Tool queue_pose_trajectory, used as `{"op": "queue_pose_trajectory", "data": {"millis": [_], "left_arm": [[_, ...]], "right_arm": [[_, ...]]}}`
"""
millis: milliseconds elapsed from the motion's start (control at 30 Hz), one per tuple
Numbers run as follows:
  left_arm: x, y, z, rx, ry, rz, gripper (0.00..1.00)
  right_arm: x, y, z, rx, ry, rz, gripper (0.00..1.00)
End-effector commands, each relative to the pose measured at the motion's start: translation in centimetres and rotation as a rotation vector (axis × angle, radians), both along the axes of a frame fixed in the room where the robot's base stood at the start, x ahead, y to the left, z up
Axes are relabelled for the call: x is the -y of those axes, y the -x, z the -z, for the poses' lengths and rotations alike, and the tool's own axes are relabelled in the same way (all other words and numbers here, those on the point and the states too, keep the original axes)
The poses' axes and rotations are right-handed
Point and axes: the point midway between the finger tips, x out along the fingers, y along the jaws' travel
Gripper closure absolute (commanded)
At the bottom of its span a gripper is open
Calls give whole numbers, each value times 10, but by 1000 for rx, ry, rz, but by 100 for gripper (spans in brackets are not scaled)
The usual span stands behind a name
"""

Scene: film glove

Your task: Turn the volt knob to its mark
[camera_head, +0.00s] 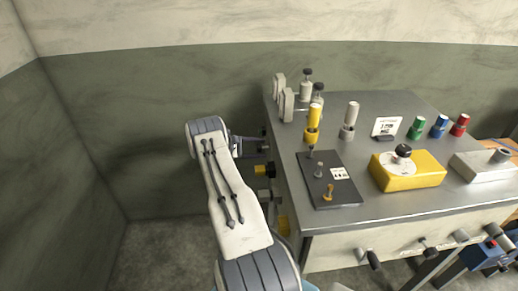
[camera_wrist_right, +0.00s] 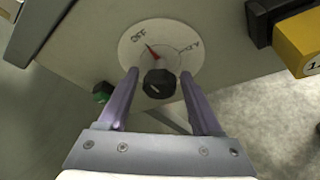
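In the right wrist view, a black round knob (camera_wrist_right: 159,83) sits on a white dial plate (camera_wrist_right: 188,55) fixed to a pale panel. My right gripper (camera_wrist_right: 159,75) is open, with one purple finger to each side of the knob and a visible gap at both sides. I cannot tell how deep the knob lies between the fingertips. In the head view my right gripper (camera_head: 252,140) is at the bench's left side, and its arm hides the dial. My left gripper is not in view.
The grey-topped bench (camera_head: 370,115) carries a yellow box (camera_head: 408,178) with a black knob, a dark switch plate (camera_head: 345,192), and several coloured handles. Floor left of the bench is clear.

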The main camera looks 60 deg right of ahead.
Motion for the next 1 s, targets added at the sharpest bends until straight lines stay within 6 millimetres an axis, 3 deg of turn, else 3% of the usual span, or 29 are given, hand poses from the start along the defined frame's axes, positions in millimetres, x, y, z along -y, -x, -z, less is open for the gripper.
{"op": "queue_pose_trajectory", "data": {"millis": [33, 133, 167, 567, 1000], "left_arm": [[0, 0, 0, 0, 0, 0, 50], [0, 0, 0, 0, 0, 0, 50], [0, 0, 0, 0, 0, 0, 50], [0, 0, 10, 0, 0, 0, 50], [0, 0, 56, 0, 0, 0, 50]], "right_arm": [[0, 0, 0, 0, 0, 0, 58], [0, 0, 0, 0, 0, 0, 96], [0, 0, 0, 0, 0, 0, 100], [-1, -1, 2, 46, 57, 0, 100], [-1, 0, 7, 269, 338, -1, 100]]}}
